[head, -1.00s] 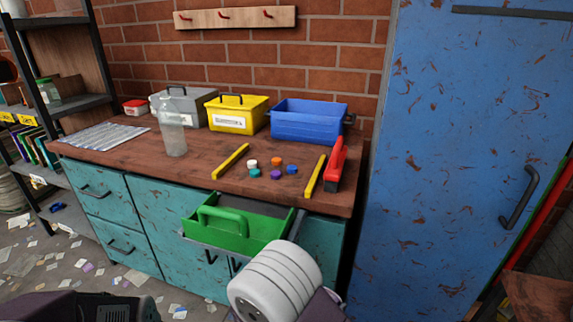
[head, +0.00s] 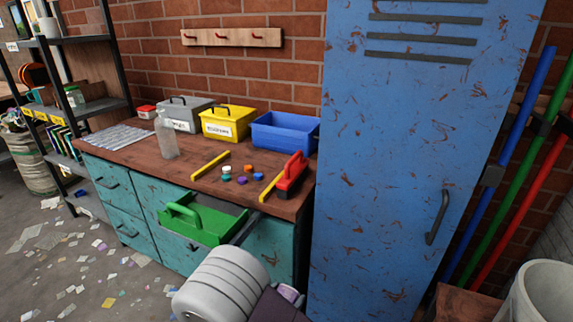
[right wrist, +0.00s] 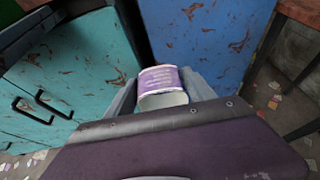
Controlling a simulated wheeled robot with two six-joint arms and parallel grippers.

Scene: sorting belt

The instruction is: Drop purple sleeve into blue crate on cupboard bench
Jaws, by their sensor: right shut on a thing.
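The purple sleeve (right wrist: 163,80), a short hollow ring with a white band, is held between the two fingers of my right gripper (right wrist: 162,90) in the right wrist view. In the head view the sleeve (head: 289,293) shows in part at the bottom, beside my right gripper (head: 287,298), mostly hidden by my arm. The blue crate (head: 282,141) stands open at the back right of the bench top (head: 145,156), up and away from the gripper. My left gripper is out of view.
A yellow box (head: 227,124) and a grey box (head: 180,117) stand left of the crate. A red-handled brush (head: 292,174), yellow strips and several caps lie in front. A green caddy (head: 205,228) sits in an open drawer. A blue locker (head: 400,170) rises at right.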

